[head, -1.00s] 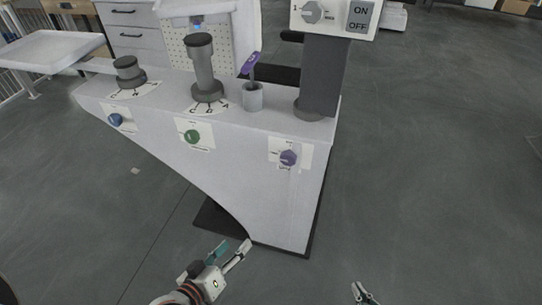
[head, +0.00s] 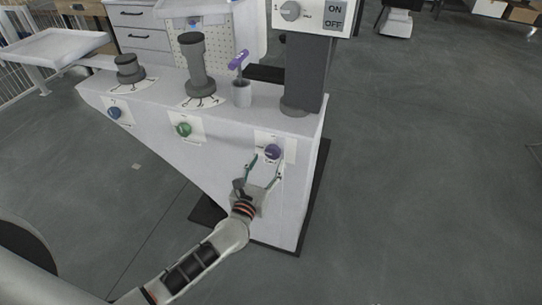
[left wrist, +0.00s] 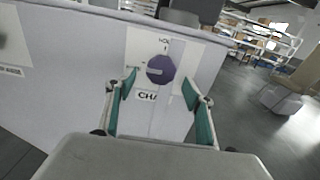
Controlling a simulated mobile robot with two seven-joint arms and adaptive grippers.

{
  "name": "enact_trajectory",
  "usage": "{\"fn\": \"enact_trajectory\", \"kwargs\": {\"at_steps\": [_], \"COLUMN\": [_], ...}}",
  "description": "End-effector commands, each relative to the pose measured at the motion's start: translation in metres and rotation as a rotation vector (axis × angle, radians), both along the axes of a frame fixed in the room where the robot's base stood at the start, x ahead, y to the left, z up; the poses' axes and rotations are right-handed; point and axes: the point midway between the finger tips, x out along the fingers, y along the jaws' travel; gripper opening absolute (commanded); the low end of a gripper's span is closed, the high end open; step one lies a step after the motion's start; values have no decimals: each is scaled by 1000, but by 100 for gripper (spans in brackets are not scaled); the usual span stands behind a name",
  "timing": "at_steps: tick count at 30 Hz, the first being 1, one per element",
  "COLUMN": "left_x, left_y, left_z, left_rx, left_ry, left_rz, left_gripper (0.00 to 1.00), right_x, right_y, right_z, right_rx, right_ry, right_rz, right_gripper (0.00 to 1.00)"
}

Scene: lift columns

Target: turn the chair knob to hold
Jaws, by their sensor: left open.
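The purple chair knob (head: 272,153) is on the front panel of the grey console, at its right end, on a white label. In the left wrist view the knob (left wrist: 160,69) sits ahead between my fingertips, with a light mark on its left side. Lettering that starts "HOL" is above it and "CHA" below, partly hidden. My left gripper (head: 265,168) is open and empty, its fingers spread just below the knob in the head view. I cannot tell whether they touch it. Only small tips, seemingly of my right gripper (head: 535,150), show at the right edge.
A green knob (head: 183,129) and a blue knob (head: 114,112) are further left on the panel. Levers and a purple-handled stick (head: 239,62) stand on top, beside a dark column (head: 305,75) with an ON/OFF box. The floor at right is clear.

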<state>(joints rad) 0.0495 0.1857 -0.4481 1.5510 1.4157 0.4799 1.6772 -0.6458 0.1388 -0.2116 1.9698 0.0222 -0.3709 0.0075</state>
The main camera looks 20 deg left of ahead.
Motion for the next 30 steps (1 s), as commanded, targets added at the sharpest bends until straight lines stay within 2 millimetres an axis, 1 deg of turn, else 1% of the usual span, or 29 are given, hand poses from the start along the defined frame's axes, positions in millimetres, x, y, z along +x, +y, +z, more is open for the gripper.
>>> {"fn": "enact_trajectory", "kwargs": {"at_steps": [1,3,6,9,13,19,20,21,23,24,30], "left_x": [9,19,30,37,41,41,41,41,41,41,41], "left_y": [-1,-1,-2,-2,-2,-2,-2,-2,-2,-2,-2], "left_z": [0,0,-1,-1,0,0,0,0,0,0,0], "left_rx": [1,2,2,2,2,3,3,3,3,3,8], "left_ry": [-1,0,0,1,1,1,0,0,1,1,1], "left_rz": [0,-1,-1,-1,-1,-2,-2,-2,-2,-2,-2], "left_gripper": [53,53,53,53,53,53,48,37,22,15,15], "right_x": [0,0,0,0,0,0,0,0,0,0,1], "right_y": [0,0,0,0,0,-1,-1,-1,-1,-1,-1], "right_z": [-1,-1,-2,-3,-2,-2,-2,-2,-2,-2,-2], "right_rx": [1,0,0,-1,-2,-2,-2,-3,-3,-3,-3], "right_ry": [0,0,1,1,0,0,0,0,0,0,-1], "right_rz": [-1,0,0,0,0,0,0,-1,-1,-1,0], "right_gripper": [0,0,0,0,0,0,0,0,0,0,0]}}
